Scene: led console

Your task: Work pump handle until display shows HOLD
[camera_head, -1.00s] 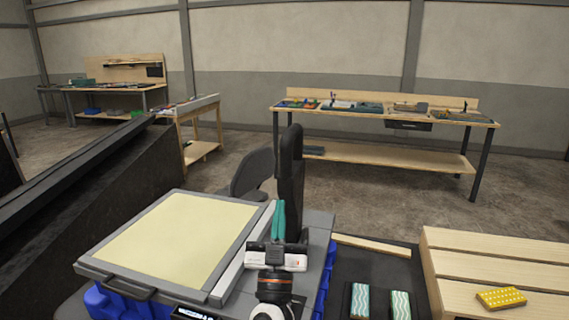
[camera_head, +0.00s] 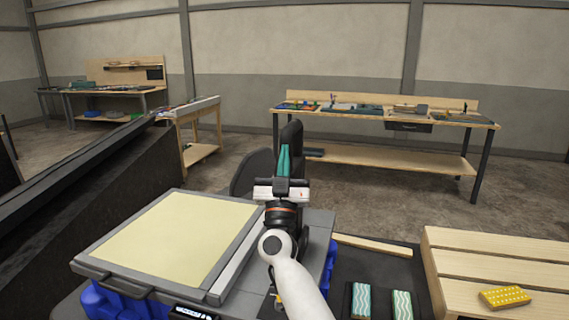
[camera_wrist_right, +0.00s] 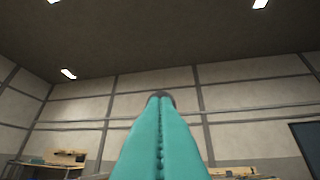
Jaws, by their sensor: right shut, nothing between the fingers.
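The pump handle (camera_head: 296,134) is a thick black upright lever on the right side of the grey console. Its lower part is hidden behind my right gripper. My right gripper (camera_head: 284,150) has teal fingers, closed together and empty, pointing away at the handle's near side. I cannot tell whether they touch it. In the right wrist view the closed fingers (camera_wrist_right: 160,97) have a small dark shape just behind their tips. The display (camera_head: 192,313) is a small dark strip with pale marks at the bottom edge, cut off and unreadable. My left gripper is not in view.
A pale yellow panel (camera_head: 165,238) in a grey frame covers the console's left side. Workbenches stand farther back.

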